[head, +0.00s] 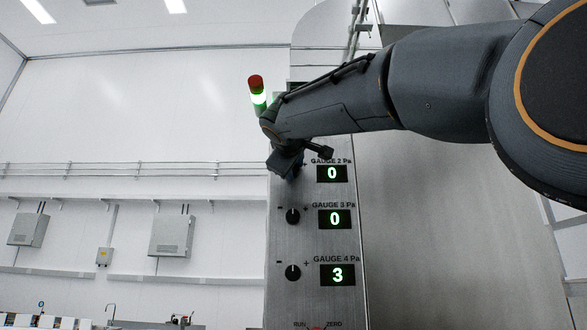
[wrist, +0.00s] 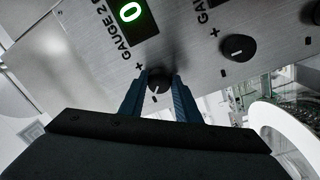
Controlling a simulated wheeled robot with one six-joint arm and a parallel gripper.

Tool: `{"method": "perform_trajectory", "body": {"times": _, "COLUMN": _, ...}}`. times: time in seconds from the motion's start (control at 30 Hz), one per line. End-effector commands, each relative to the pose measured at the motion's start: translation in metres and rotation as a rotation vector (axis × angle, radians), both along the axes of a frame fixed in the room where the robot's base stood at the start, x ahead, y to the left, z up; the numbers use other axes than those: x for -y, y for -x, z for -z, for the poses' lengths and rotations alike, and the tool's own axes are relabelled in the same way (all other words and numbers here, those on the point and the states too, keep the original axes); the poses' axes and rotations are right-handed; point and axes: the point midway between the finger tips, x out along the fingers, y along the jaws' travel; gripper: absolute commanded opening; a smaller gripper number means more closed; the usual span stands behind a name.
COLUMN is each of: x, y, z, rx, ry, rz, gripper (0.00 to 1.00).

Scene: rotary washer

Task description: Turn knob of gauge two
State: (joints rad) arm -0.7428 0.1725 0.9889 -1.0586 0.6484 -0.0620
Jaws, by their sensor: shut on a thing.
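The gauge two knob (wrist: 158,82) is a small round black knob on the metal panel (wrist: 95,60). In the wrist view it sits between the two blue fingers of my gripper (wrist: 160,90), which is shut on it. The gauge two display (head: 332,173) reads 0 in green, and it also shows in the wrist view (wrist: 130,12). In the head view my gripper (head: 285,163) is at the panel, left of this display. The knob is hidden there behind the gripper and arm.
Below are the gauge three knob (head: 293,216) with its display (head: 335,219) at 0, and the gauge four knob (head: 293,272) with its display (head: 338,275) at 3. A red and green signal light (head: 257,92) stands behind my arm. Grey wall boxes (head: 171,236) hang at left.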

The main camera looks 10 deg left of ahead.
Motion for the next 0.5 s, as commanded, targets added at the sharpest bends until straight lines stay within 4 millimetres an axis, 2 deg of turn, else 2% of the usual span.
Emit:
{"method": "perform_trajectory", "body": {"times": 0.47, "x": -0.0002, "y": 0.0006, "z": -0.0014, "rx": 0.007, "ry": 0.017, "rz": -0.001, "gripper": 0.07}}
{"method": "perform_trajectory", "body": {"times": 0.5, "x": -0.0002, "y": 0.0006, "z": -0.0014, "rx": 0.007, "ry": 0.017, "rz": -0.001, "gripper": 0.31}}
